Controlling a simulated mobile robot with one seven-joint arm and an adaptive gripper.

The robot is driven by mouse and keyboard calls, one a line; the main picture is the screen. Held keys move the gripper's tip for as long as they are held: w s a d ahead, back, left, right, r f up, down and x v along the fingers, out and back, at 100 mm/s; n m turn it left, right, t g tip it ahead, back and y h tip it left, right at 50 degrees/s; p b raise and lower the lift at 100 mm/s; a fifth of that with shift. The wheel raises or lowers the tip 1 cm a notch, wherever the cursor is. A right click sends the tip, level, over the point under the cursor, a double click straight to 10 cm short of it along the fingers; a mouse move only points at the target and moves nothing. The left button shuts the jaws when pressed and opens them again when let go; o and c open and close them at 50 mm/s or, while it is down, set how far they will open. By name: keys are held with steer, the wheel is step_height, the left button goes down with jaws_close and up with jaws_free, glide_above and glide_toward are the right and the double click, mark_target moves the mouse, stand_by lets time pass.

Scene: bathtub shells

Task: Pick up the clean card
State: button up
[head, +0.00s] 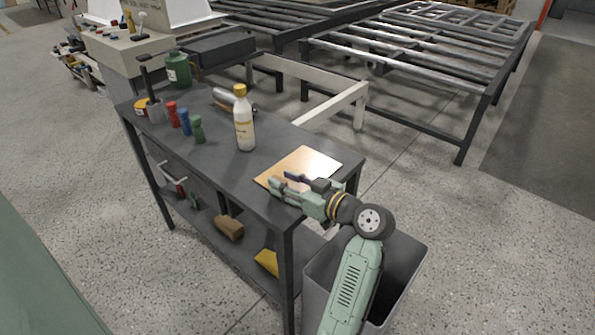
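A flat, square tan sheet (304,163), the only card-like thing I see, lies on the dark workbench near its right end. Its surface looks plain, with a bright sheen on the right side. My gripper (280,180) is over the near edge of the sheet, pointing left, and hides part of that edge. Its two fingers look apart, with nothing visible between them. I cannot tell whether the fingers touch the sheet or the bench.
A white bottle with a yellow cap (244,118) stands left of the sheet. Red (173,114), blue (185,122) and green (198,130) small bottles stand farther left, near a green canister (178,70). A grey bin (405,262) stands below my arm.

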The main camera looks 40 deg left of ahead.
steer(key=shift+c, duration=0.2)
jaws_close()
stand_by(0.4)
